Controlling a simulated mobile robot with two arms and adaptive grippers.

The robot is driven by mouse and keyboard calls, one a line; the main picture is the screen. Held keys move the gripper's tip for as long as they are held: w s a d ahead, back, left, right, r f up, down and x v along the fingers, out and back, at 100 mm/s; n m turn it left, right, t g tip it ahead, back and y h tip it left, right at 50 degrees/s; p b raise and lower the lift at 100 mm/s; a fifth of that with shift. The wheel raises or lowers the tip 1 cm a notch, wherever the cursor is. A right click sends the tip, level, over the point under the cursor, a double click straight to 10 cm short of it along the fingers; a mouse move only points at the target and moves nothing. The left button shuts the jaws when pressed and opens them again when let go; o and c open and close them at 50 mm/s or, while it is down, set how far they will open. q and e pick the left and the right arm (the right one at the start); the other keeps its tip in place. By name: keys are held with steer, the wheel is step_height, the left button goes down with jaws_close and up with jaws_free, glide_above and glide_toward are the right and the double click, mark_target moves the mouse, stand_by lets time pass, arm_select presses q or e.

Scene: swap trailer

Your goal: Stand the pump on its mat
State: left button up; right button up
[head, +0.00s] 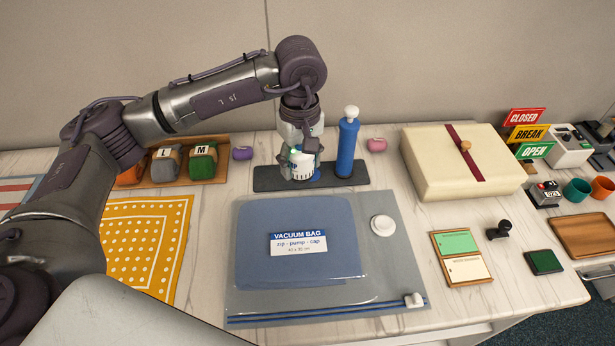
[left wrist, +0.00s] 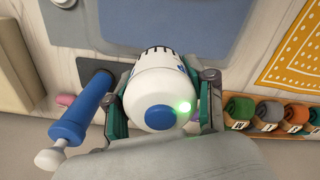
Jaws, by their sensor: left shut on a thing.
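A white pump (head: 302,169) with blue marks and dark slots around its lower end is in my left gripper (head: 301,152), upright over the dark grey mat (head: 268,180). In the left wrist view the two fingers of my left gripper (left wrist: 162,105) are shut on either side of the white pump (left wrist: 150,82), whose end has a blue button and a lit green light. I cannot tell whether its base touches the mat. A blue cylinder with a white knob (head: 347,148) stands upright on the mat, right of the pump. My right gripper is out of view.
A vacuum bag (head: 245,300) lies flat in front of the mat, with a white round cap (head: 383,225) on it. A cream box (head: 425,165) is to the right. A wooden tray (head: 222,150) with labelled rolls and a yellow dotted cloth (head: 150,240) are to the left.

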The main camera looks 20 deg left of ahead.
arm_select(q)
steer(key=w+f+n+b, duration=0.1)
steer(key=w+n+b, duration=0.3)
steer(key=w+n, duration=0.6)
steer(key=n+p, duration=0.1)
steer(key=p, duration=0.1)
glide_above(270, 177)
step_height(270, 177, down, 7)
steer(key=shift+f, duration=0.1)
step_height(270, 177, down, 4)
steer(key=shift+r+p, duration=0.15)
steer(key=shift+p, duration=0.6)
steer(key=shift+w+f, duration=0.1)
steer(key=shift+f, duration=0.2)
steer(key=o, duration=1.3)
steer(key=shift+o, duration=0.2)
